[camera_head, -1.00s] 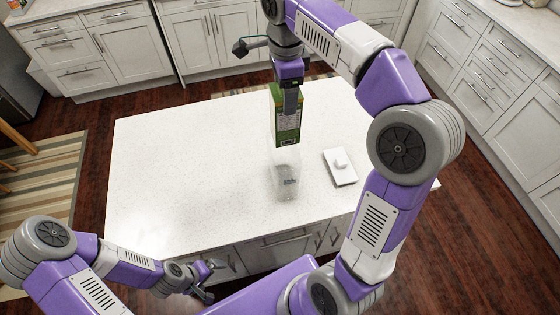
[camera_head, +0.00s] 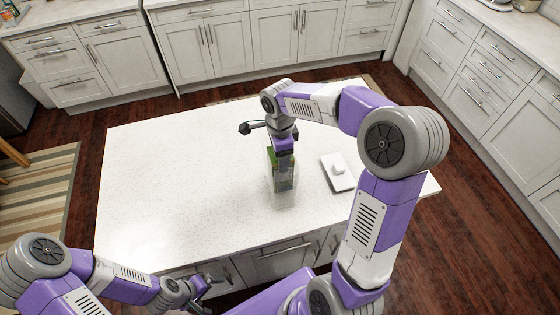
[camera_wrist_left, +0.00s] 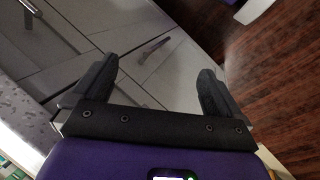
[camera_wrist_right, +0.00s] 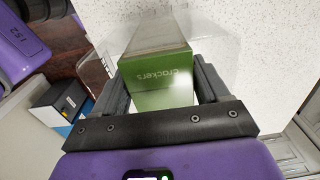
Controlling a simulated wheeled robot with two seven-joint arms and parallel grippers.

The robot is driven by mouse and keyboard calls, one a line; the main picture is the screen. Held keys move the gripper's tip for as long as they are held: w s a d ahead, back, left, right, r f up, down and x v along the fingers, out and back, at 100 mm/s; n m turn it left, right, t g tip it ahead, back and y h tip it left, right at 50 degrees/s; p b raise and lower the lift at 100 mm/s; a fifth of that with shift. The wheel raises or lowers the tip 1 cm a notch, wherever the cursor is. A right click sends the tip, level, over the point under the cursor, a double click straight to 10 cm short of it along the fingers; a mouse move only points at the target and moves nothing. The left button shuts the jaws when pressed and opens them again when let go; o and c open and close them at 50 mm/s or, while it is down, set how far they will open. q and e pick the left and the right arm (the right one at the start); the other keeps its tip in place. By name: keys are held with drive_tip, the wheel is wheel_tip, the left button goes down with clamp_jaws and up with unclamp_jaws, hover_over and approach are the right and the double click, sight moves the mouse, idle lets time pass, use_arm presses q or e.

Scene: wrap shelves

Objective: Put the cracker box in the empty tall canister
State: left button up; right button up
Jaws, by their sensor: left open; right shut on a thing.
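The green cracker box (camera_head: 273,160) is upright and held from above by my right gripper (camera_head: 284,158). It also shows in the right wrist view (camera_wrist_right: 160,80), between the two fingers (camera_wrist_right: 160,75). The clear tall canister (camera_head: 284,199) stands on the white counter. The lower part of the box shows through its transparent walls, so the box appears at least partly inside. The exact depth and the rim are hard to make out. My left gripper (camera_head: 205,289) is open and empty beside the counter's front edge; its apart fingers (camera_wrist_left: 157,75) show in the left wrist view.
A white lid (camera_head: 340,182) with a knob lies flat on the counter to the right of the canister. The left half of the white counter (camera_head: 180,180) is clear. Kitchen cabinets stand behind and to the right.

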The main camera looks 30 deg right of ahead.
wheel_tip(320, 180, down, 4)
drive_tip(key=shift+r, duration=0.25)
drive_tip(key=shift+f, duration=0.1)
drive_tip(key=o, duration=1.6)
drive_tip(key=shift+b, duration=0.3)
wheel_tip(320, 180, up, 12)
drive_tip(key=shift+r+p, duration=0.15)
drive_tip(key=shift+p, duration=0.65)
